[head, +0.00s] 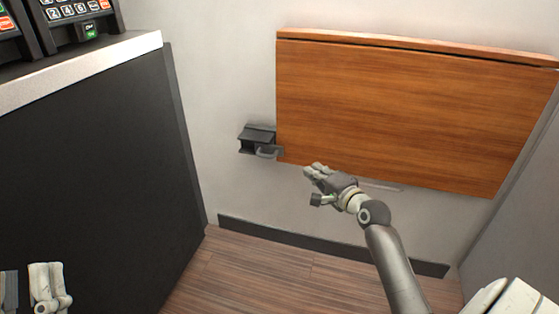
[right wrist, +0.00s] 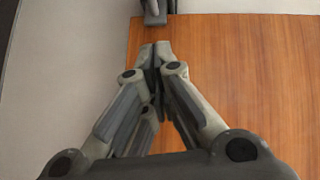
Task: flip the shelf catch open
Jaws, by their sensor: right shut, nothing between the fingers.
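The shelf catch (head: 258,139) is a small dark grey bracket on the wall with a curved handle-like piece, at the lower left corner of the wooden shelf (head: 400,110). The shelf panel hangs folded flat against the wall. In the right wrist view, part of the catch (right wrist: 154,12) shows at the top edge, just beyond my fingertips. My right gripper (head: 309,171) is shut and empty, to the right of and slightly below the catch, apart from it. It also shows in the right wrist view (right wrist: 154,47). My left gripper (head: 40,290) is at the lower left corner, partly cut off.
A dark counter (head: 90,160) with a light top edge stands on the left, with keypad machines (head: 75,15) on it. A dark baseboard (head: 320,245) runs along the wall above the wood floor (head: 240,275). The wall left of the catch is clear.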

